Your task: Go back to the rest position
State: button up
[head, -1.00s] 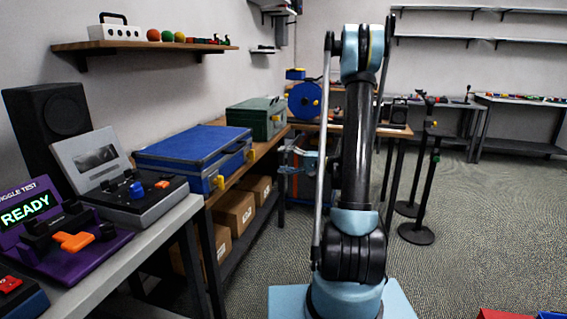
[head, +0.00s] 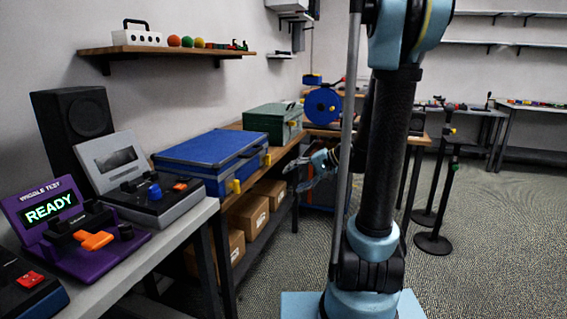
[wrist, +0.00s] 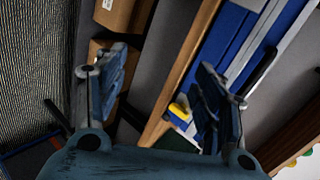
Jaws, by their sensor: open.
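My gripper (head: 297,177) is partly visible in the head view, to the left of my upright arm and near the workbench edge. It is open, with nothing between its fingers. In the wrist view its two fingers (wrist: 165,85) stand wide apart, over the bench edge and the boxes below. Part of my arm hides the area behind it in the head view.
A blue case (head: 205,160) and a green case (head: 272,122) lie on the wooden bench (head: 236,198). Cardboard boxes (head: 250,218) fill its lower shelf. A purple READY device (head: 75,225) stands front left. Black stands (head: 433,240) are at right, with open floor around.

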jog(key=s+d+f+n+h, duration=0.1)
jog(key=s+d+f+h, duration=0.1)
jog(key=s, duration=0.6)
jog(key=s+d+f+h, duration=0.2)
jog(key=s+d+h, duration=0.3)
jog(key=s+d, duration=0.2)
jog(key=s+d+f+n+g+h, duration=0.1)
jog(key=s+d+f+h, duration=0.2)
jog(key=s+d, duration=0.2)
jog(key=s, duration=0.3)
jog(key=shift+s+d+n+h, duration=0.15)
jog(key=shift+s+n+h, duration=0.15)
jog(key=shift+s, duration=0.1)
jog(key=shift+f, duration=0.1)
jog(key=shift+w+f, duration=0.2)
jog(key=shift+w, duration=0.2)
